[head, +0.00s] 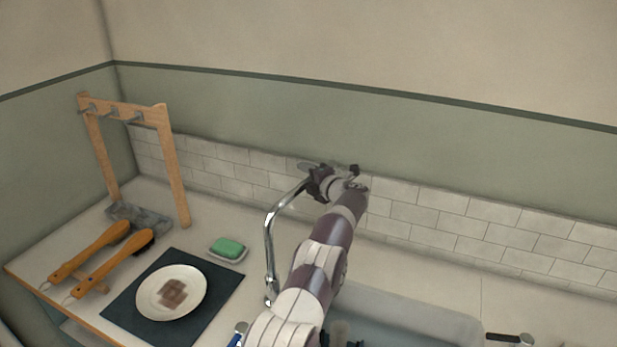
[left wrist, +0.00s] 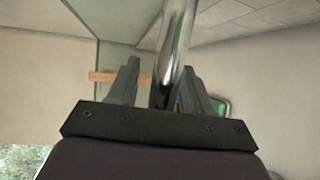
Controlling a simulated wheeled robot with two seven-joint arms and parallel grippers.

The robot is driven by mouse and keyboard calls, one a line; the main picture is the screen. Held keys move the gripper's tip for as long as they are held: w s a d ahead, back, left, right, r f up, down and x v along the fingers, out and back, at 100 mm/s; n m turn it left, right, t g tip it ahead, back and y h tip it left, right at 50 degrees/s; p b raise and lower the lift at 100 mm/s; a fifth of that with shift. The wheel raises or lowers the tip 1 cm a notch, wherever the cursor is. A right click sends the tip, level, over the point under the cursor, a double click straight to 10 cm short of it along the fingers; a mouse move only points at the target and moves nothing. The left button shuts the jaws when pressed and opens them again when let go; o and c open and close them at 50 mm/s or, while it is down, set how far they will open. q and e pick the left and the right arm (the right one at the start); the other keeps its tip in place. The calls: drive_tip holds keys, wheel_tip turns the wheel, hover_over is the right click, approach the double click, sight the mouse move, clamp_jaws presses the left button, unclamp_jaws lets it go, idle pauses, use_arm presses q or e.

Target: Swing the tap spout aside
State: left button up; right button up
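The chrome tap spout (head: 268,240) rises at the left of the sink and bends up toward the back wall. My left gripper (head: 318,183) is at the upper end of the spout, near the tiled wall. In the left wrist view the spout (left wrist: 176,42) runs down between the two fingers of the left gripper (left wrist: 162,85). The fingers stand apart, with a gap visible on the left of the tube; the right finger is close to it, and contact cannot be told. My left arm hides part of the sink.
A sink basin (head: 420,318) lies right of my arm. Green soap (head: 228,248), a plate (head: 152,292) on a dark mat (head: 222,287), wooden brushes (head: 92,252) and a wooden rack (head: 170,150) occupy the left.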

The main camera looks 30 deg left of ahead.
use_arm(q)
drive_tip(key=shift+d+b, duration=0.3)
drive_tip(key=shift+d, duration=0.35)
drive_tip(key=b+v, duration=0.3)
drive_tip(key=v, duration=0.8)
drive_tip(key=shift+s, duration=0.25)
drive_tip(key=shift+d+r, duration=0.15)
